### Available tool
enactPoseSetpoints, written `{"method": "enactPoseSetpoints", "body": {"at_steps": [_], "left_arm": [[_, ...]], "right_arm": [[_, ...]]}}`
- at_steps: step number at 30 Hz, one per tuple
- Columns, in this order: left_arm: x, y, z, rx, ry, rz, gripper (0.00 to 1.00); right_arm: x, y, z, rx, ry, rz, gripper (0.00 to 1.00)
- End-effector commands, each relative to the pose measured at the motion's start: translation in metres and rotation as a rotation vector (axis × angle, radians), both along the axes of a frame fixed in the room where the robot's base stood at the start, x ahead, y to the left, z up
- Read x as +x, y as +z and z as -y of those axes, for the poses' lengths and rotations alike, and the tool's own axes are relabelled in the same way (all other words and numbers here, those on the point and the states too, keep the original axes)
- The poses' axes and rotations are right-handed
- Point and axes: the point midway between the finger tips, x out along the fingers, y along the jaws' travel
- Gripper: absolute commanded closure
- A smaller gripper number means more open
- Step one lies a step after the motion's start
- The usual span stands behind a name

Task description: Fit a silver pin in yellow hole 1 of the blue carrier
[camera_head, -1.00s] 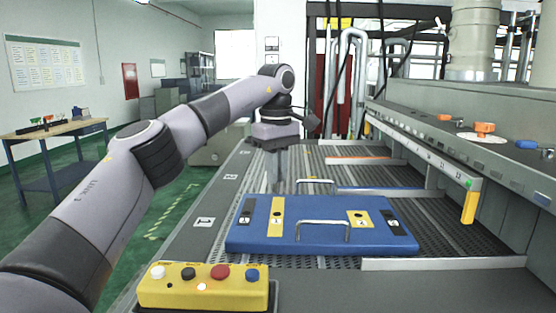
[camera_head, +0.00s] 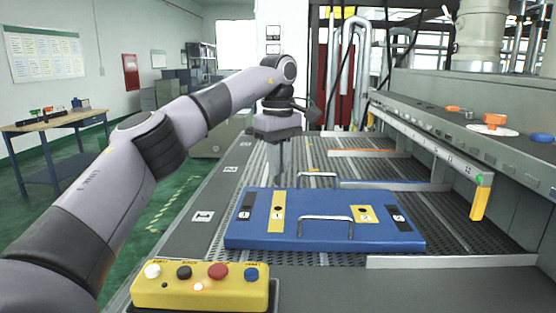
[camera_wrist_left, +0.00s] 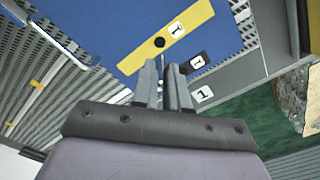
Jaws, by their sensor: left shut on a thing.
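The blue carrier (camera_head: 320,238) lies flat on the perforated bed, with yellow and black numbered strips and wire handles. Yellow strip 1 (camera_head: 277,226) has a dark round hole, yellow hole 1 (camera_head: 278,208), which also shows in the left wrist view (camera_wrist_left: 159,43). My left gripper (camera_head: 279,178) points down above the carrier's back edge, near hole 1. In the left wrist view its fingers (camera_wrist_left: 165,68) are close together just below the hole. They are shut on a thin grey thing, seemingly the silver pin, mostly hidden between them. Its lower end cannot be made out. My right gripper is out of view.
A yellow button box (camera_head: 200,289) stands at the front left. A grey machine wall with knobs (camera_head: 494,121) runs along the right, with a hanging yellow block (camera_head: 480,203). Rails cross the bed behind the carrier. A wooden bench (camera_head: 55,122) stands far left.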

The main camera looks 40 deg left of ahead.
Motion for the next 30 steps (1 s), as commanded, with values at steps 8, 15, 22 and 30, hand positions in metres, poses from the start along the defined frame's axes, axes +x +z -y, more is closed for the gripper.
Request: {"method": "enactPoseSetpoints", "body": {"at_steps": [8,15,22,30], "left_arm": [[0.000,-0.028,0.000,-0.001,-0.001,0.000,1.00],[0.000,-0.047,0.000,-0.001,0.000,0.000,1.00],[0.000,-0.051,0.000,0.000,0.000,0.001,1.00],[0.000,-0.050,0.000,0.000,0.000,0.001,1.00]], "right_arm": [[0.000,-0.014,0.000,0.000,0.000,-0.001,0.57],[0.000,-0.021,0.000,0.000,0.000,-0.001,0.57],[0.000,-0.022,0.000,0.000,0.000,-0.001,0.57],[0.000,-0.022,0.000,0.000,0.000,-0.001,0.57]]}}
